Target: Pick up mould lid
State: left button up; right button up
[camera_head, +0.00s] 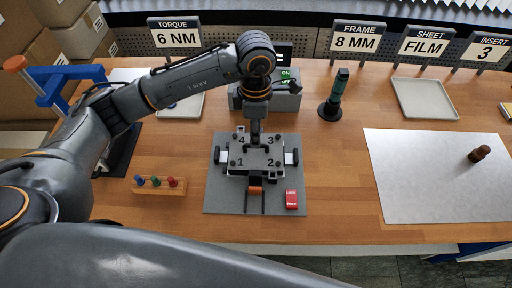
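The mould lid (244,161) appears to be the dark grey plate numbered 1 to 4 at its corners, on the grey mat (215,203). Pale parts with dark upright bars show at its left and right sides. My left gripper (256,140) points down from above at the lid's rear middle, between the 4 and the 3. Its fingers are small and dark against the lid, so I cannot tell whether they are open or shut, or touch it. My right gripper is out of view.
A red block (291,199) lies on the mat's right. A wooden rack (158,187) with coloured pegs is left. Behind stand a grey box (285,102) and a dark green tool (335,95). A white sheet (425,185) with a brown knob (480,153) is right.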

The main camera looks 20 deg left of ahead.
pick_arm(q)
jog(key=f+p, duration=0.1)
jog(key=f, duration=0.1)
jog(key=f+p, duration=0.1)
jog(key=f, duration=0.2)
jog(key=shift+s+a+f+p, duration=0.2)
jog(key=shift+f+p, duration=0.05)
jog(key=shift+p, duration=0.1)
jog(key=shift+f, duration=0.25)
grip_shut()
